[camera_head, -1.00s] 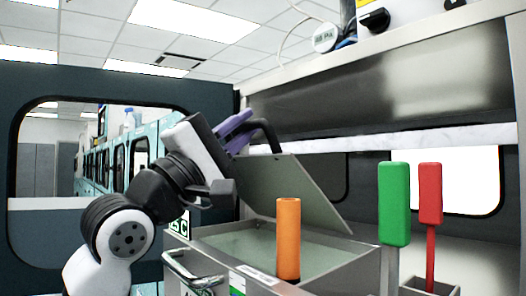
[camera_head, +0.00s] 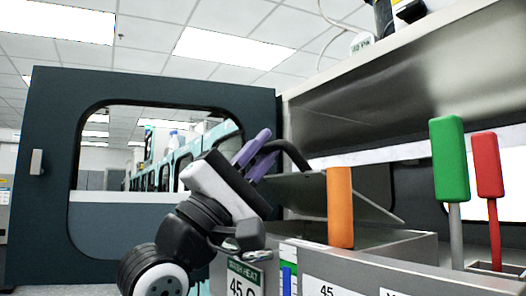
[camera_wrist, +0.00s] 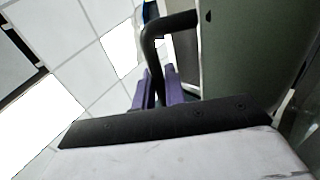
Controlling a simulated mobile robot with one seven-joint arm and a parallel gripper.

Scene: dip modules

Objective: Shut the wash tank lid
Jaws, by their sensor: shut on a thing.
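The wash tank lid (camera_head: 302,190) is a grey-green metal plate, tilted partly open over the wash tank (camera_head: 395,249). A black bar handle (camera_head: 291,149) stands on its upper face near the raised edge. My gripper (camera_head: 260,150) has purple fingers and is shut on this handle. In the wrist view, the purple fingers (camera_wrist: 160,90) close around the lower part of the black handle (camera_wrist: 152,45), and the lid (camera_wrist: 248,50) fills the right side. The tank's inside is mostly hidden by the lid and an orange grip.
The orange grip (camera_head: 340,208) stands upright in front of the lid. Green (camera_head: 449,158) and red (camera_head: 487,165) grips stand to the right. A metal hood (camera_head: 400,110) overhangs behind. A display (camera_head: 244,279) reading 45 C is below my gripper.

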